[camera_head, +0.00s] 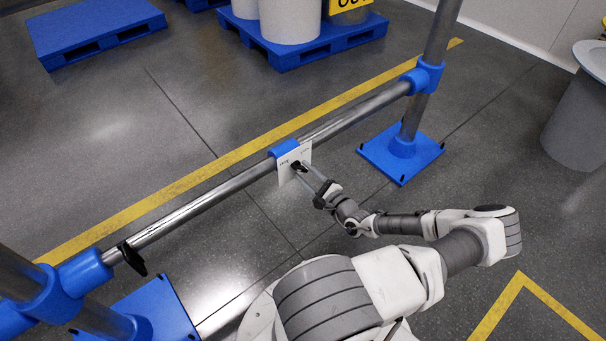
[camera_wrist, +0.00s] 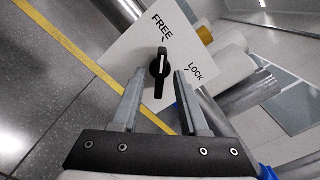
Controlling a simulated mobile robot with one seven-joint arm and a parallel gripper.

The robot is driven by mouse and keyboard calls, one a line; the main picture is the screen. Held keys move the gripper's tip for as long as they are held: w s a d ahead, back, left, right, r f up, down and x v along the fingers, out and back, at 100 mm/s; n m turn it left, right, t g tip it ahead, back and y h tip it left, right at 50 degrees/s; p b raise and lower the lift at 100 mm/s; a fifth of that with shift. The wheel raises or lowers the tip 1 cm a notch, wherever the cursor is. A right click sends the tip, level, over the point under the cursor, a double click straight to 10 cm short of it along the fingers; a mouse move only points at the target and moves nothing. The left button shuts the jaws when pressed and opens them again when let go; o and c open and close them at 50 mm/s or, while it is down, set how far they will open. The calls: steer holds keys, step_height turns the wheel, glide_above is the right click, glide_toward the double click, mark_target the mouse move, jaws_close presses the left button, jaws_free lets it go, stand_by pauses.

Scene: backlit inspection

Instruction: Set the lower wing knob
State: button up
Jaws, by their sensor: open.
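The wing knob (camera_wrist: 159,70) is black with a white line and sits on a white plate (camera_wrist: 120,45) marked FREE and LOCK. Its white line points up in the wrist view, toward the FREE side and away from LOCK. In the head view the plate (camera_head: 287,180) hangs on the metal rail by a blue clamp, and the knob (camera_head: 297,166) is a small dark shape on it. My gripper (camera_wrist: 159,78) is open, its two fingertips on either side of the knob with gaps visible. In the head view my gripper (camera_head: 305,170) reaches the plate from the right.
The metal rail (camera_head: 215,195) runs between posts with blue feet (camera_head: 400,158). A black handle-like piece (camera_head: 133,258) sticks out near its left end. Blue pallets (camera_head: 95,32) and a grey bin (camera_head: 578,125) stand farther off. The floor around the rail is mostly clear.

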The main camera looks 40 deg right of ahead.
steer(key=shift+w, duration=0.55)
jaws_close()
